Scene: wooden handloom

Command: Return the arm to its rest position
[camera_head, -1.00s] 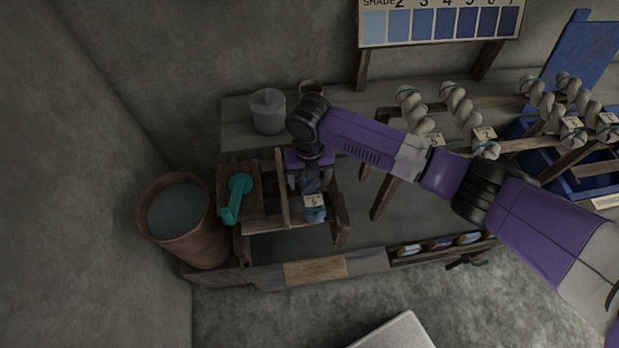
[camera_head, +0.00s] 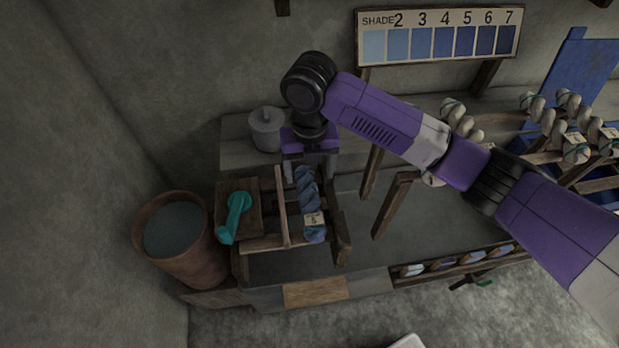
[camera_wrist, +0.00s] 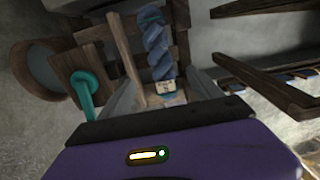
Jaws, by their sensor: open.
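My gripper (camera_head: 309,172) is open and points down above the small wooden frame with the teal crank (camera_head: 236,216). A blue twisted skein (camera_head: 308,200) with a small number tag lies in that frame, below and in front of my gripper. In the wrist view the skein (camera_wrist: 157,45) shows beyond the gripper body, between the two grey fingers, and nothing is gripped. My arm reaches in from the right, raised over the bench, and hides part of the skein rack.
A terracotta bucket (camera_head: 179,240) of dark liquid stands left of the frame. A lidded grey pot (camera_head: 266,129) is behind it. Pale skeins (camera_head: 540,112) hang on a rack at right. A shade board (camera_head: 438,35) stands at the back. The bench middle is mostly clear.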

